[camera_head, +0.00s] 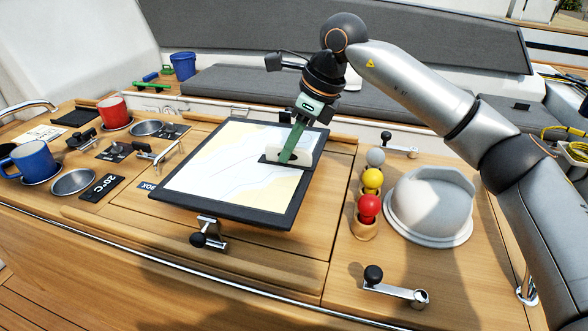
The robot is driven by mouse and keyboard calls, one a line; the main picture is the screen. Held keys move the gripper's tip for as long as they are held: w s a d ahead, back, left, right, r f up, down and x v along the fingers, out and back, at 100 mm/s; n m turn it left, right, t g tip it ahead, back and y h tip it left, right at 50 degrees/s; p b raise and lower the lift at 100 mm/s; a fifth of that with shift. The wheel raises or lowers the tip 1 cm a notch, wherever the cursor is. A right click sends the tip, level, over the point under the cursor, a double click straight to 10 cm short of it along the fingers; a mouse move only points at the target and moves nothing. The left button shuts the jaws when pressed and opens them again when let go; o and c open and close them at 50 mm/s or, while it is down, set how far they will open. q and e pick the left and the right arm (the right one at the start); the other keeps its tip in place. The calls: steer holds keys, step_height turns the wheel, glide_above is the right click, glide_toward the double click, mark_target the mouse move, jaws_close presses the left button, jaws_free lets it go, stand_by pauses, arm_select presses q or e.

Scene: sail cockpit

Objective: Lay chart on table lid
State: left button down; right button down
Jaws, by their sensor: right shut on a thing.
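The chart (232,170) is a pale sheet with light blue and cream areas on a dark-framed board. It lies over the wooden table lid (312,239), tilted a little in the picture. My right gripper (288,157) reaches down from the upper right and is shut on a part at the chart board's right edge. The exact grip between the fingers is partly hidden by the gripper. Whether the board rests fully on the lid or is just above it, I cannot tell. My left gripper is not in view.
Right of the chart stand white, yellow and red balls (371,182) in a wooden holder and a white dome (430,205). Metal latches (209,233) sit before and around the lid. A blue mug (33,161), red mug (114,111) and metal bowls (73,182) stand at left.

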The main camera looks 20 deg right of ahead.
mark_target(295, 165)
steer(key=shift+s+d+f, duration=0.25)
steer(key=shift+s+f, duration=0.2)
steer(key=shift+f, duration=0.15)
step_height(295, 165, down, 3)
steer(key=shift+r, duration=0.1)
steer(key=c, duration=0.9)
jaws_free()
steer(key=v, duration=1.2)
